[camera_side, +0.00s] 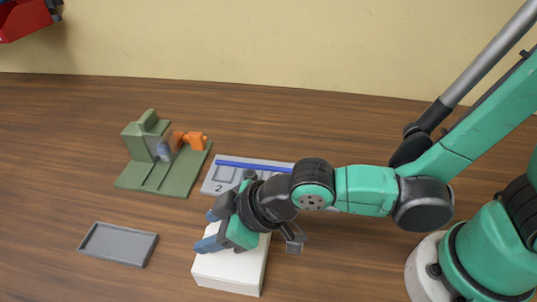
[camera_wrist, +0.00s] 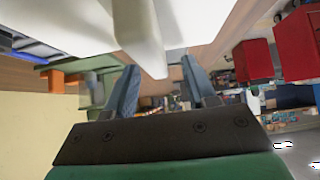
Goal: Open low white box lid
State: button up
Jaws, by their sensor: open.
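The low white box (camera_side: 228,276) sits on the wooden table at the front middle in the side view, partly covered by my gripper. Its lid looks shut, though its upper part is hidden. My gripper (camera_side: 207,231) is tilted over the far left part of the box, with its blue fingertips spread and pointing left. In the wrist view my gripper (camera_wrist: 160,68) is open, and a white projecting part (camera_wrist: 148,45), apparently of the box, reaches between or just beyond the fingers. I cannot tell whether the fingers touch it.
A green fixture (camera_side: 160,170) with an orange part (camera_side: 193,140) stands at the back left. A grey tray (camera_side: 118,244) lies at the left. A grey numbered panel with a blue bar (camera_side: 240,164) lies behind the box. Red bins (camera_wrist: 253,60) show in the wrist view.

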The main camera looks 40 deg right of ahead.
jog(key=shift+w+a+f, duration=0.15)
jog(key=shift+f, duration=0.1)
grip_shut()
dwell(1.4)
